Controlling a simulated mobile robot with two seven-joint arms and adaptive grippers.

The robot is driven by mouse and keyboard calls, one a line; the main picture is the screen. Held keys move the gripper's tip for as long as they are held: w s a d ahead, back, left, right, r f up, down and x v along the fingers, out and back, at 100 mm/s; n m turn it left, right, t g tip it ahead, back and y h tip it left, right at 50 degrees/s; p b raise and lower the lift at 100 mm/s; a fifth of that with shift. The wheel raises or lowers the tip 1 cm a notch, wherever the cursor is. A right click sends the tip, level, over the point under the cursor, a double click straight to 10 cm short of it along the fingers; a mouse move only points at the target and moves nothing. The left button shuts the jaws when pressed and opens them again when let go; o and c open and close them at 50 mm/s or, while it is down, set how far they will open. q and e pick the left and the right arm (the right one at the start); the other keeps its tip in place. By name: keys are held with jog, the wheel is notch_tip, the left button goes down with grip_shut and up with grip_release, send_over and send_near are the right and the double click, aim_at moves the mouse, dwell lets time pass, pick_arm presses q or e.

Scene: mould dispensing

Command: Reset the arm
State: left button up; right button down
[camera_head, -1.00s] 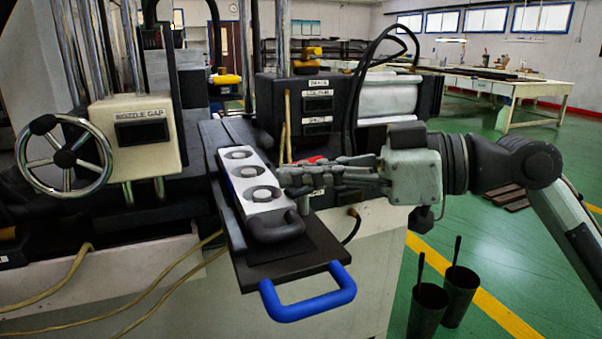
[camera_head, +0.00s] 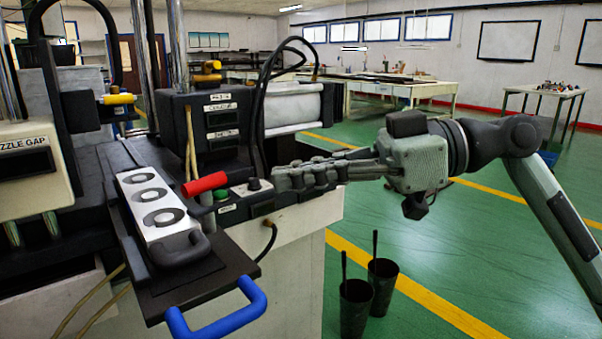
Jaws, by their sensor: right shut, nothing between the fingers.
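My right gripper (camera_head: 283,178) comes in from the right and points left, its fingers closed together with nothing between them. It is in the air to the right of the metal mould (camera_head: 158,204), apart from it. The mould has round cavities and a dark handle (camera_head: 183,252), and it lies on a dark sliding plate (camera_head: 208,280) with a blue handle (camera_head: 222,322). A red lever (camera_head: 205,184) and a control panel with buttons (camera_head: 238,196) show just left of the fingertips. My left gripper is not in view.
The dispensing machine (camera_head: 205,125) with its labelled displays and black hoses stands behind the mould. Two dark buckets (camera_head: 355,308) stand on the green floor at lower middle. Long tables (camera_head: 400,88) stand far back.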

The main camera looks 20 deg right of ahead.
jog(key=shift+s+d, duration=0.1)
jog(key=shift+d, duration=0.15)
